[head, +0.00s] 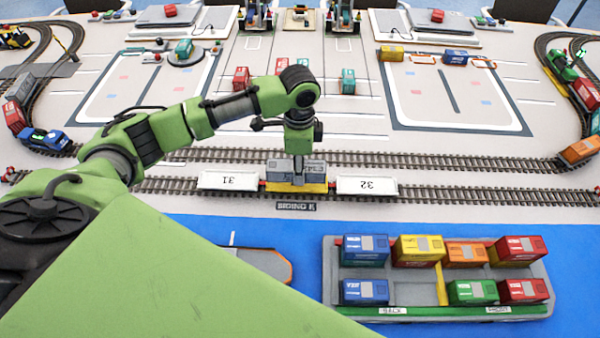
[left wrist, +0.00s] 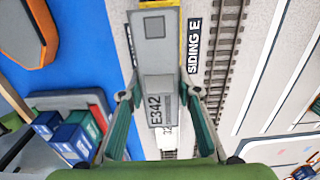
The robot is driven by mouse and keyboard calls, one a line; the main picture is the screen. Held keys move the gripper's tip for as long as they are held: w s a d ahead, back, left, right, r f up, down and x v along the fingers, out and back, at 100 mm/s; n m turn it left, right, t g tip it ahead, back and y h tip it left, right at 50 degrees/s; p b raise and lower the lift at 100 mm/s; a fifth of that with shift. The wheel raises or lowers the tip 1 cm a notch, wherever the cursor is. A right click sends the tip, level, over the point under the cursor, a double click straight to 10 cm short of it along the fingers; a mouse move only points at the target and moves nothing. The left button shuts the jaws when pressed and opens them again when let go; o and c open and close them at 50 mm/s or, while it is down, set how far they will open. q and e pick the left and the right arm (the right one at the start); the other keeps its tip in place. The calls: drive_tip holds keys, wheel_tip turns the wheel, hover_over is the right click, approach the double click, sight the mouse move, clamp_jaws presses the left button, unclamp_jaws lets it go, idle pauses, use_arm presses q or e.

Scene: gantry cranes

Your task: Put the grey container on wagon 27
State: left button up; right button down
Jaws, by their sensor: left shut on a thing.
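The grey container (head: 312,169) is at the yellow wagon (head: 312,188) on the near track. In the left wrist view the container (left wrist: 155,50), marked E342, lies between my two finger pads. My left gripper (head: 298,178) points down and is shut on it; the gripper also shows in the left wrist view (left wrist: 158,95). I cannot tell whether the container rests on the wagon or hangs just above it. The yellow wagon's number is hidden. My right gripper is not in view.
White wagons that look marked 31 (head: 228,180) and 32 (head: 367,185) stand on either side of the yellow one. A grey barge (head: 408,292) with several coloured containers lies on the blue area in front. Another track runs just behind.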

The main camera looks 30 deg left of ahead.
use_arm(q)
drive_tip(key=shift+w+f, duration=0.2)
drive_tip(key=shift+f, duration=0.1)
wheel_tip(320, 180, down, 2)
drive_tip(key=shift+f+p, duration=0.15)
drive_tip(key=shift+p, duration=0.3)
drive_tip(key=shift+w+f, duration=0.1)
drive_tip(key=shift+f, duration=0.35)
drive_tip(key=shift+f, duration=0.2)
drive_tip(key=o, duration=1.1)
drive_tip(key=shift+o, duration=0.4)
drive_tip(key=shift+a, duration=0.1)
